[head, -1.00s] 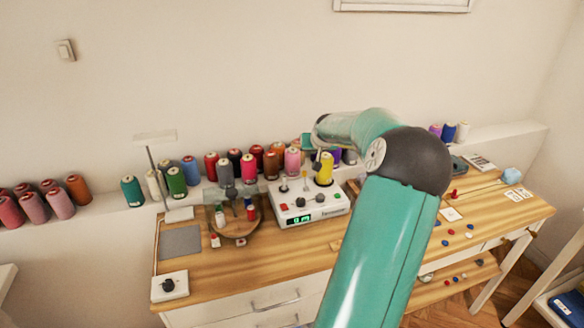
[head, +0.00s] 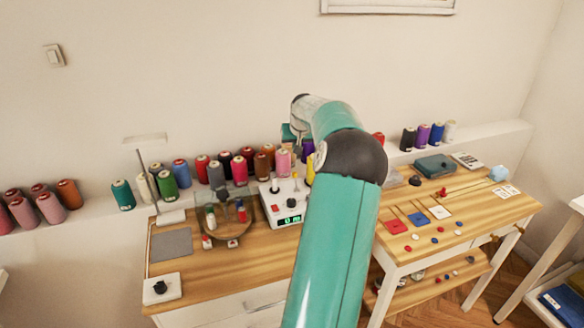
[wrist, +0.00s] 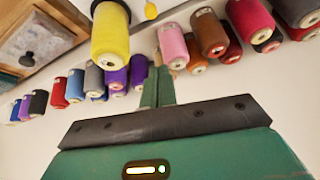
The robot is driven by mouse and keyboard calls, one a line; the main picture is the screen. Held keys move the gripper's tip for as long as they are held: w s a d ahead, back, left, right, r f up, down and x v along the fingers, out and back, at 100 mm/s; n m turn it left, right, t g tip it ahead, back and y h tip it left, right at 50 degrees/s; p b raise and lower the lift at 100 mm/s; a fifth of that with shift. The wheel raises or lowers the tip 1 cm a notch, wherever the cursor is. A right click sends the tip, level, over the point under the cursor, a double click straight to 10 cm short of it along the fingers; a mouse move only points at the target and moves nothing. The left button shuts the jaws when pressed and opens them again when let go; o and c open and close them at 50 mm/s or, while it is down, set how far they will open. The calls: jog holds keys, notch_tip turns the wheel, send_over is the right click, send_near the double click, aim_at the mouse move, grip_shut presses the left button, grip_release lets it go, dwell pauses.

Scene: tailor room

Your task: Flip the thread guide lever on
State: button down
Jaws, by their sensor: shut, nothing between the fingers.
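The white thread machine (head: 284,218) stands on the wooden desk, with a green display, a red button and a black knob on its front. Small upright levers (head: 275,187) stick up from its top; I cannot tell which is the thread guide lever. A yellow spool (head: 310,172) at its right is partly hidden by my arm. In the wrist view the yellow spool (wrist: 110,35) is close, above and left of my gripper (wrist: 157,88). My gripper is shut and empty, its fingers apart from the spool. In the head view its fingers are not clear.
Several thread spools (head: 167,183) line the wall ledge behind the machine. My arm covers the desk right of the machine.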

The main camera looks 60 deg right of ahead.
jog(key=x, duration=1)
jog(key=shift+w, duration=0.15)
jog(key=shift+s+a+f, duration=0.15)
jog(key=shift+s+a, duration=0.65)
jog(key=shift+a, duration=0.15)
jog(key=shift+s+a+f, duration=0.2)
jog(key=shift+s+a, duration=0.1)
jog(key=shift+a, duration=0.35)
